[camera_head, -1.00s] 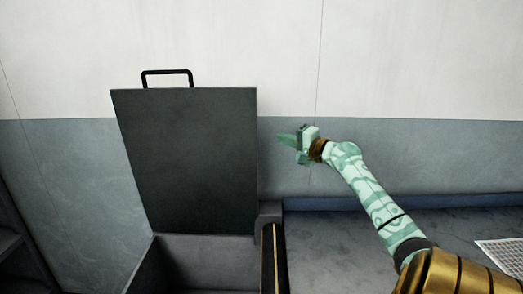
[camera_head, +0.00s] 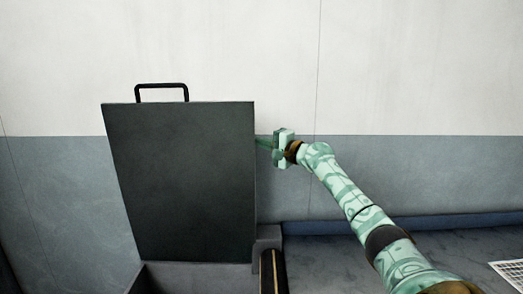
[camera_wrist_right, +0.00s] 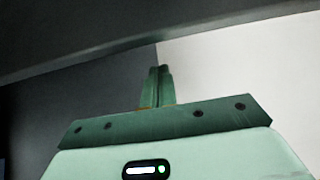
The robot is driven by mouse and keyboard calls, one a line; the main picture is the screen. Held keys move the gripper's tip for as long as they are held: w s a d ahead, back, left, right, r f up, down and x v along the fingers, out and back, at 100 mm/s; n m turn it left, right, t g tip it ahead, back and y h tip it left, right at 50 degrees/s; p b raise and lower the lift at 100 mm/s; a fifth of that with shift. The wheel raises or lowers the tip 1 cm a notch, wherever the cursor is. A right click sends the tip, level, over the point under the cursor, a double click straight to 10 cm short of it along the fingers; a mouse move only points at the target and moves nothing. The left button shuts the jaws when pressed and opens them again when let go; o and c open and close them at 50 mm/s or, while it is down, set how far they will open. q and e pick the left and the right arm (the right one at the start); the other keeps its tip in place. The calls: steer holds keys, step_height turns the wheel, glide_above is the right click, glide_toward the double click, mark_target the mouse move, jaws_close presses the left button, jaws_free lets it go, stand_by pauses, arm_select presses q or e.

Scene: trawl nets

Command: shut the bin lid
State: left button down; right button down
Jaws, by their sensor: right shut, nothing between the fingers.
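The bin lid (camera_head: 182,180) is a dark grey panel standing raised and open in the head view, with a black bar handle (camera_head: 162,86) on its top edge. The bin (camera_head: 200,276) shows below it, mostly cut off by the frame. My right gripper (camera_head: 260,142) is at the lid's right edge, near its upper part. Its fingertips seem to reach the edge or just behind it; I cannot tell whether they touch. In the right wrist view the fingers (camera_wrist_right: 158,86) are shut together and empty, with a dark surface above them. My left gripper is not in view.
A grey worktop (camera_head: 420,245) with a blue back edge lies right of the bin. A white grid sheet (camera_head: 508,271) lies at its right. A wall, white above and blue-grey below, stands behind the lid. The space above the worktop is clear apart from my arm.

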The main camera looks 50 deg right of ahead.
steer(key=shift+s+a+f+p, duration=0.1)
steer(key=shift+s+a+p, duration=0.2)
steer(key=shift+s+a, duration=0.4)
steer(key=shift+s+a+f+p, duration=0.1)
steer(key=shift+s+a+p, duration=0.25)
steer(key=shift+a, duration=0.55)
